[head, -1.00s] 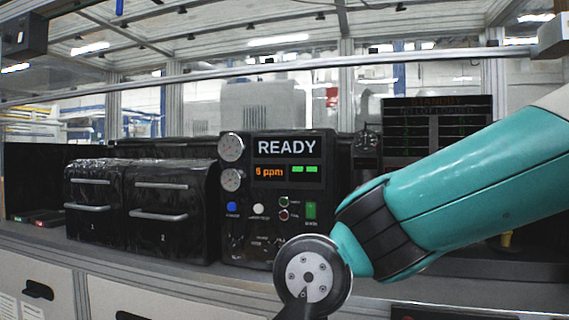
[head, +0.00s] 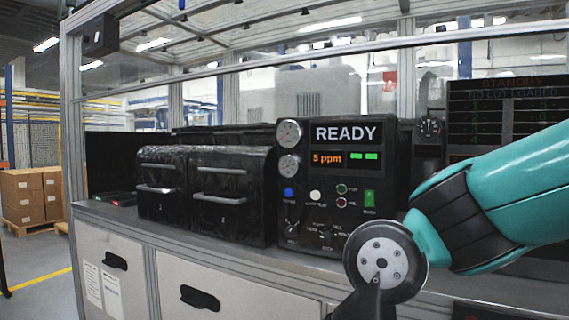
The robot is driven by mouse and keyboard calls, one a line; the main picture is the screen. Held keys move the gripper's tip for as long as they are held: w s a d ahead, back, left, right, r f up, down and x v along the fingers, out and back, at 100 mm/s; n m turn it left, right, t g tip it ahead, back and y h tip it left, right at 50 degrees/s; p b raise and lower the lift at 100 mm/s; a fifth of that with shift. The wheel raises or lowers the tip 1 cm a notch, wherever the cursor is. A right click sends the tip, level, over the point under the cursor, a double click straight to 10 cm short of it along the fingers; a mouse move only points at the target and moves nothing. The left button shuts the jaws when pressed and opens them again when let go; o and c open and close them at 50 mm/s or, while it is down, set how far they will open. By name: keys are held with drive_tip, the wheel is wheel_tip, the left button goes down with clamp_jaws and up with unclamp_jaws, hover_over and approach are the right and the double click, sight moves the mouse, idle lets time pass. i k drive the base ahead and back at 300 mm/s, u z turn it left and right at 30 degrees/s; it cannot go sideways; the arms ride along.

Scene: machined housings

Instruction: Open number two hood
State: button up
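The number two hood (head: 233,215) is a black, box-like cover with two horizontal grey bar handles and a small "2" low on its front. It looks closed. It stands on the bench between the number one hood (head: 160,172) on its left and the control panel on its right. My teal arm comes in from the right, in front of the panel and apart from the hood. My gripper is not in view; the arm's lower end runs out of the bottom of the picture.
The control panel (head: 338,217) reads "READY" and "5 ppm", with gauges, buttons and a green switch. A dark status board (head: 505,100) is behind my arm. Drawers (head: 205,280) lie below the bench edge.

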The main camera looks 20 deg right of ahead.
sight(232, 191)
drive_tip(key=u, duration=0.55)
drive_tip(key=k, duration=0.65)
drive_tip(key=u, duration=0.6)
drive_tip(key=i, duration=1.85)
drive_tip(key=z, duration=0.65)
